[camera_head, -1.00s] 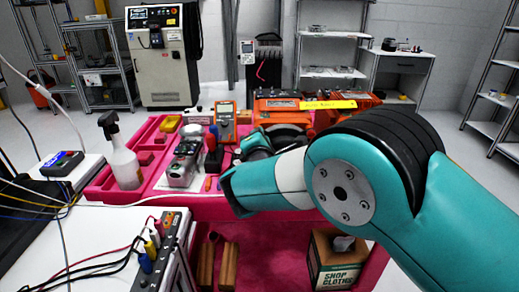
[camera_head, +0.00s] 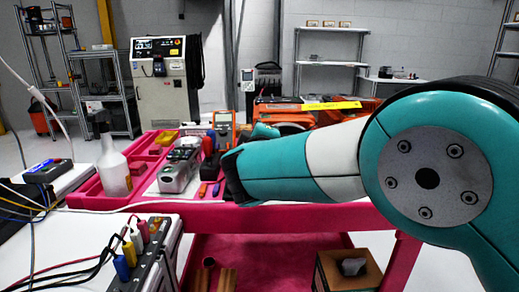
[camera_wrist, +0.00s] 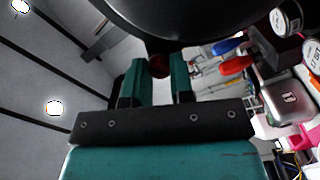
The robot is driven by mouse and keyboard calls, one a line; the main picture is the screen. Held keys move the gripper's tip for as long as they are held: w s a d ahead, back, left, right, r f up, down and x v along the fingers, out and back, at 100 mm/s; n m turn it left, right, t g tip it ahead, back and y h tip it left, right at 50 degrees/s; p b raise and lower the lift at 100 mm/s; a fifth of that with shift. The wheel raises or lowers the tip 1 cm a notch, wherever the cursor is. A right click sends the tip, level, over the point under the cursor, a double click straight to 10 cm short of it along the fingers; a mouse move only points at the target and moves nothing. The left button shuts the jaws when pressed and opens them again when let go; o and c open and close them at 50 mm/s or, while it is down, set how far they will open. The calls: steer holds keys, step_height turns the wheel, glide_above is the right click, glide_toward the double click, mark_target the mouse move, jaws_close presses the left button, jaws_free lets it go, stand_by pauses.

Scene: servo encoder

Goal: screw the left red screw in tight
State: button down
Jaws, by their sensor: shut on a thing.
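A small round red screw head (camera_wrist: 160,66) shows between the two teal fingers of my gripper (camera_wrist: 158,78) in the wrist view. The fingers are closed about it. It lies against the lower edge of a large dark rounded body (camera_wrist: 195,22), which fills the top of that view. I cannot tell how deep the screw sits or whether it touches that body. In the head view my teal and white arm covers most of the work area. Only a bit of teal shows above it, and the fingertips and the screw are hidden there. No second red screw can be made out.
A silver device (camera_head: 180,169), hand tools and a spray bottle (camera_head: 113,165) sit left of my arm on the red cart (camera_head: 95,203). An orange meter (camera_head: 224,124) stands behind. A white bench with a wired box (camera_head: 146,262) is front left. Orange equipment crowds the back.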

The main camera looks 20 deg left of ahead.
steer(key=n+b, duration=1.3)
steer(key=n, duration=0.1)
steer(key=n+b, duration=1.3)
steer(key=n, duration=0.2)
steer(key=shift+a+f, duration=0.15)
steer(key=shift+a, duration=0.05)
stand_by(1.1)
steer(key=shift+s, duration=0.1)
stand_by(0.4)
steer(key=c, duration=1)
jaws_free()
steer(key=shift+o, duration=0.2)
